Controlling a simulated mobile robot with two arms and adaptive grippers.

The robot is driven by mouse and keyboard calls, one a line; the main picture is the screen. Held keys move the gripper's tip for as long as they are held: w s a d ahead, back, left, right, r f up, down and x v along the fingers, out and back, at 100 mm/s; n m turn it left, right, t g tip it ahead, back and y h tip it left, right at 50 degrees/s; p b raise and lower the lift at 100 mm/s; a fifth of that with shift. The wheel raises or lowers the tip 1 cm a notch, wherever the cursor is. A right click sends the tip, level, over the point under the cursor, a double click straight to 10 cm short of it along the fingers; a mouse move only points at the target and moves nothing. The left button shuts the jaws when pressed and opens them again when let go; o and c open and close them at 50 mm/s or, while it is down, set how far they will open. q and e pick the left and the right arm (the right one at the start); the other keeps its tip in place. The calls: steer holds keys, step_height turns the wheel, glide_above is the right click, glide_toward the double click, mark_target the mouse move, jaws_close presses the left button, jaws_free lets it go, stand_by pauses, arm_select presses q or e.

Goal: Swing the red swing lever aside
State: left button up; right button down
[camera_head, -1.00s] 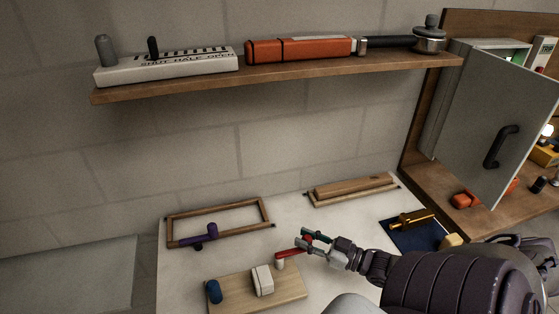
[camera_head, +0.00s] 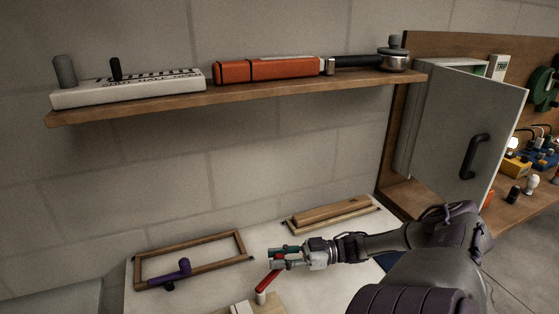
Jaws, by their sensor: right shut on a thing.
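The red swing lever (camera_head: 268,282) stands out from a pale pivot post (camera_head: 260,298) on the wooden board (camera_head: 276,302) at the bottom of the head view. It points up and to the right from the post. My right gripper (camera_head: 278,258) is shut on the lever's far end, its fingers around it, and partly hides that end. My right arm reaches in from the right. My left gripper does not show. A white block (camera_head: 242,308) stands on the board left of the post, cut off by the picture's bottom edge.
A wooden frame (camera_head: 190,240) with a purple handle (camera_head: 176,275) lies on the white table (camera_head: 222,281). A wooden block in a tray (camera_head: 330,212) lies behind my gripper. A shelf (camera_head: 300,85) runs above. A grey cabinet door (camera_head: 465,130) stands open at right.

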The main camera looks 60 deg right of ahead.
stand_by(0.3)
steer(key=c, duration=0.9)
jaws_free()
steer(key=shift+o, duration=0.2)
steer(key=v, duration=1.2)
